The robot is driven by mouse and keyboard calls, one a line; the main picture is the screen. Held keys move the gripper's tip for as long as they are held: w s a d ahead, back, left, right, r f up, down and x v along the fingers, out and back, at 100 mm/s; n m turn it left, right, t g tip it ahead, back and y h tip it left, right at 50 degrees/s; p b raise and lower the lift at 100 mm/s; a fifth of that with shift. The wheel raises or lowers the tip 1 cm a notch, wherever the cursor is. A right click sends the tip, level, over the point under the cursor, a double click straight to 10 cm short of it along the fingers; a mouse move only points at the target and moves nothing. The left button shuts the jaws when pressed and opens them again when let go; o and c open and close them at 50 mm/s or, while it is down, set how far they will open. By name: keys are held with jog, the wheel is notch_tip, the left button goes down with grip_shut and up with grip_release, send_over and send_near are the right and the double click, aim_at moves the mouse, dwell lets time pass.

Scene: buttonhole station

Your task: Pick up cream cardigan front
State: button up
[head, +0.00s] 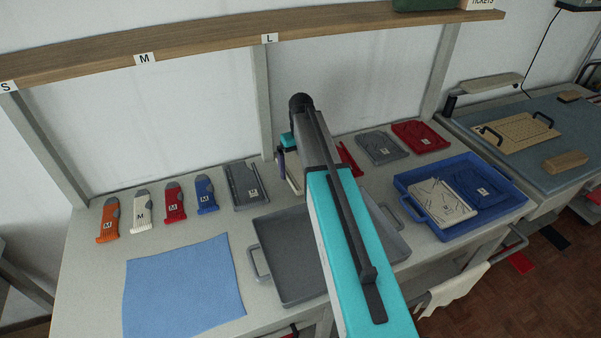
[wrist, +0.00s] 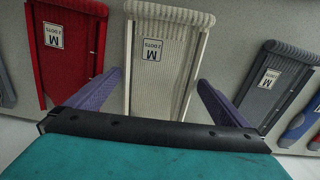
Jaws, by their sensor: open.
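My gripper (wrist: 161,78) is open, with one purple finger on each side of the cream front in the wrist view. I cannot tell whether the fingers touch it or how high they are. In the head view my gripper (head: 286,163) is mostly hidden by my arm.
A red front (wrist: 68,55) and a grey front (wrist: 272,85) flank it closely. An empty grey tray (head: 283,290) stands in front, partly behind my arm. A blue tray (head: 412,205) at right holds cream and blue pieces. A blue cloth (head: 183,288) lies at front left.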

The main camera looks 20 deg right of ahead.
dwell(0.3)
jog(key=c, duration=0.7)
jog(key=shift+c, duration=0.2)
jog(key=shift+s+d+r+b, duration=0.2)
jog(key=shift+d+r+b, duration=0.25)
jog(key=shift+d+r, duration=0.15)
jog(key=s+d+r+b, duration=0.3)
jog(key=s+d+r, duration=0.2)
jog(key=d, duration=0.6)
jog(key=shift+d+r, duration=0.35)
jog(key=shift+r, duration=0.55)
